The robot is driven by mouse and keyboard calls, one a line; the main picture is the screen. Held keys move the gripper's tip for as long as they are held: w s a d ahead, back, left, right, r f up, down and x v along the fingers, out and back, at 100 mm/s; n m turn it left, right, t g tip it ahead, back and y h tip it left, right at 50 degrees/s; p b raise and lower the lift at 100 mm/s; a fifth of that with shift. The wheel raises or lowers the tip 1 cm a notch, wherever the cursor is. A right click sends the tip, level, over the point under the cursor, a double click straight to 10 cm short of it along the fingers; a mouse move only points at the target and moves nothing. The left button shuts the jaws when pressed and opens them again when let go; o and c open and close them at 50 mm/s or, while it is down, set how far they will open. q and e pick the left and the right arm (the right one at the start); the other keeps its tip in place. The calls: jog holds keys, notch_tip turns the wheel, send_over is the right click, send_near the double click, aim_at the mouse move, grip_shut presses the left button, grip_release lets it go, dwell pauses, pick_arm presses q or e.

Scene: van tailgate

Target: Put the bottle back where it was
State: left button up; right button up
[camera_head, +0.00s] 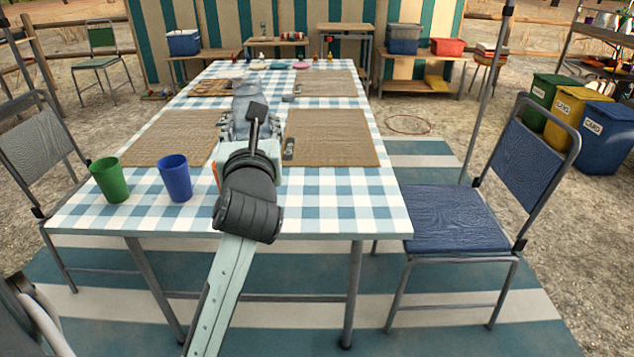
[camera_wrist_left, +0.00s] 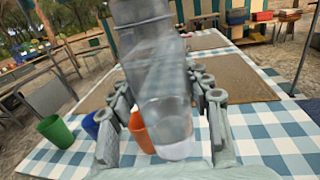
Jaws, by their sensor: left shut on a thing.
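A clear see-through bottle (camera_wrist_left: 158,75) is between the fingers of my left gripper (camera_wrist_left: 162,108), which is shut on it. Its pale end (camera_wrist_left: 176,150) points toward the bottom of the left wrist view. In the head view my left gripper (camera_head: 238,128) is over the middle of the checked table (camera_head: 330,205), between two woven mats. There the bottle (camera_head: 240,95) is partly hidden by my wrist, and whether it touches the table cannot be told. My right gripper is not in view.
A green cup (camera_head: 109,180) and a blue cup (camera_head: 175,178) stand at the table's near left. An orange cup (camera_wrist_left: 140,130) is close beside the gripper. Woven mats (camera_head: 330,138) lie on both sides. A blue chair (camera_head: 455,218) stands right of the table.

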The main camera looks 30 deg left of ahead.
pick_arm(q)
jog(key=w+d+f+b, duration=0.1)
jog(key=w+d+f, duration=0.1)
jog(key=w+f, duration=0.8)
jog(key=shift+w+f+b, duration=0.35)
jog(key=shift+w+f, duration=0.05)
jog(key=shift+w, duration=0.25)
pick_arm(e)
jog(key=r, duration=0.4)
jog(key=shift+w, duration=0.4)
pick_arm(q)
jog(key=shift+d+f, duration=0.1)
jog(key=shift+f, duration=0.05)
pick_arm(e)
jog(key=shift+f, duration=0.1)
pick_arm(q)
jog(key=o, duration=1.5)
jog(key=shift+c, duration=0.2)
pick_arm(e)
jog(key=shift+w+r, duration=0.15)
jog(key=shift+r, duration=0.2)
